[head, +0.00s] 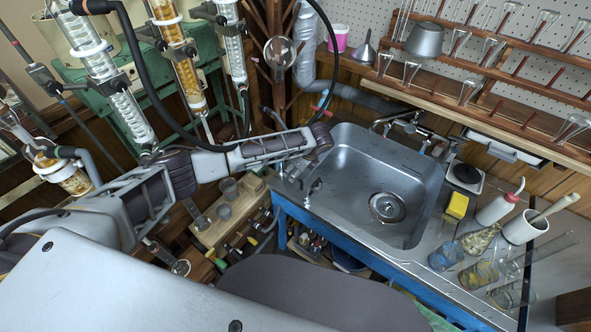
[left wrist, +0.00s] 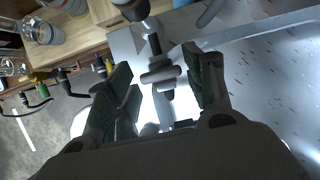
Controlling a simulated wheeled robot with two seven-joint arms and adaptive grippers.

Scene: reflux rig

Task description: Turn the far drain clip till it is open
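My left gripper (head: 303,170) reaches down over the left rim of the sink (head: 375,175). In the left wrist view its two dark, ridged fingers (left wrist: 165,95) stand apart. Between them is a small dark cross-shaped fitting on a thin stem (left wrist: 160,74), which looks like a drain clip; no grip on it shows. I cannot tell whether this is the far clip, or whether it is open or shut. A small metal fitting (head: 314,187) stands at the sink's left rim, just by the gripper. My right gripper is not in view.
Glass columns (head: 183,65) and a black hose stand at the back left. A wooden board (head: 225,212) with beakers lies left of the sink. Taps (head: 405,122) are at the sink's back. A yellow sponge (head: 457,205), bottle and beakers stand right. The basin is empty.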

